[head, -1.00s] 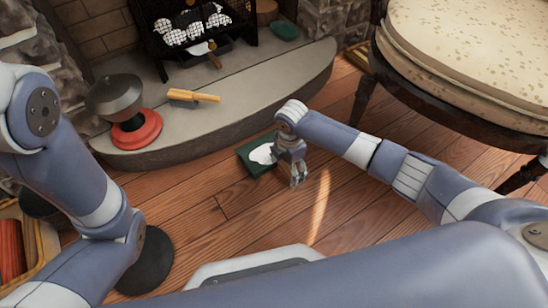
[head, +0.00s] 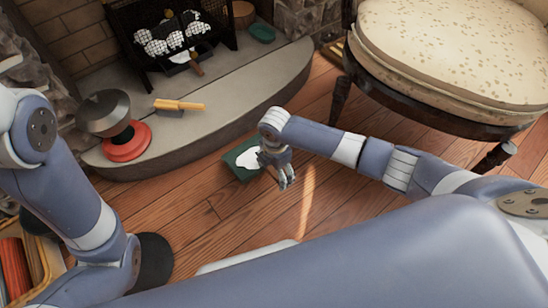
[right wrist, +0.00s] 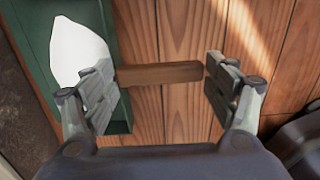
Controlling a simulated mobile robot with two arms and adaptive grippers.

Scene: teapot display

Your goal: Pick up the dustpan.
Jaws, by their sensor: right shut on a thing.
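The dustpan is green, with a white patch in it. It appears on the wooden floor in front of the hearth in the head view (head: 230,160). The right wrist view shows its green pan (right wrist: 35,60) at left and its brown wooden handle (right wrist: 160,74) between the fingers. My right gripper (head: 286,180) is at the dustpan's handle side, shut on the handle; the fingers (right wrist: 160,90) sit at the handle's two ends.
The raised stone hearth (head: 200,125) holds a yellow-handled brush (head: 180,105) and a dark pot on a red base (head: 125,143). A cushioned chair (head: 440,50) stands at right. A box with red items (head: 14,275) is at lower left. Floor around the dustpan is clear.

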